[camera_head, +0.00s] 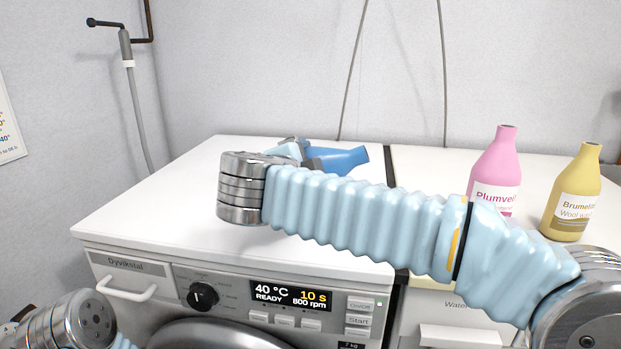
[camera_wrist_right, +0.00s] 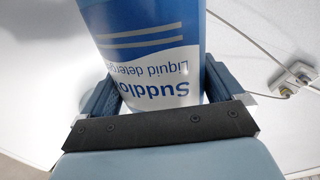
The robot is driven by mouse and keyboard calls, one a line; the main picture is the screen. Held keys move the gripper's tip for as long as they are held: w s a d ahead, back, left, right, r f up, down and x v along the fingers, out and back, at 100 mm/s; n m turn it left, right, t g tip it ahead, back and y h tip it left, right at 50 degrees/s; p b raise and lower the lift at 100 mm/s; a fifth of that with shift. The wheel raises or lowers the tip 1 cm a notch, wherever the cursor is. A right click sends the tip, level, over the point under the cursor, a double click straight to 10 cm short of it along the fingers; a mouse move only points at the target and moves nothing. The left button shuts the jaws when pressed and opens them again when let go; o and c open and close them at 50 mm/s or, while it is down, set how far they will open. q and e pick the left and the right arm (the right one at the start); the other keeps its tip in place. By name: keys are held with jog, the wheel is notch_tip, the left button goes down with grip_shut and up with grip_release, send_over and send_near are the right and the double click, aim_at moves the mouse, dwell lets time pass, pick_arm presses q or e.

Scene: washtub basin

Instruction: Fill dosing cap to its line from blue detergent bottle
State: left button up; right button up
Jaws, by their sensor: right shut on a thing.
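The blue detergent bottle (camera_head: 343,161) is tipped far over above the white machine top, its neck pointing right. My right gripper (camera_head: 303,155) is shut on it, partly hidden behind my own right arm. In the right wrist view, the bottle's blue and white label (camera_wrist_right: 155,60) appears upside down between the two fingers of my right gripper (camera_wrist_right: 160,88). I do not see the dosing cap in either view; my arm covers part of the machine top. Of my left arm only a link shows at the lower left, and its gripper is out of view.
The washing machine (camera_head: 150,205) has a clear top at its left and front. A pink bottle (camera_head: 495,165) and a yellow bottle (camera_head: 573,195) stand upright on the white surface to the right. A grey hose (camera_head: 137,110) hangs on the wall at left.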

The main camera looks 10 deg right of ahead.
jog(key=shift+a+r+m+b, duration=0.1)
jog(key=shift+r+m+b, duration=0.5)
jog(key=shift+r+b, duration=0.15)
jog(key=shift+a+r+m+y+p, duration=0.1)
jog(key=shift+r+m+y+p, duration=0.6)
jog(key=shift+r, duration=0.4)
jog(key=shift+f, duration=0.1)
dwell(1.4)
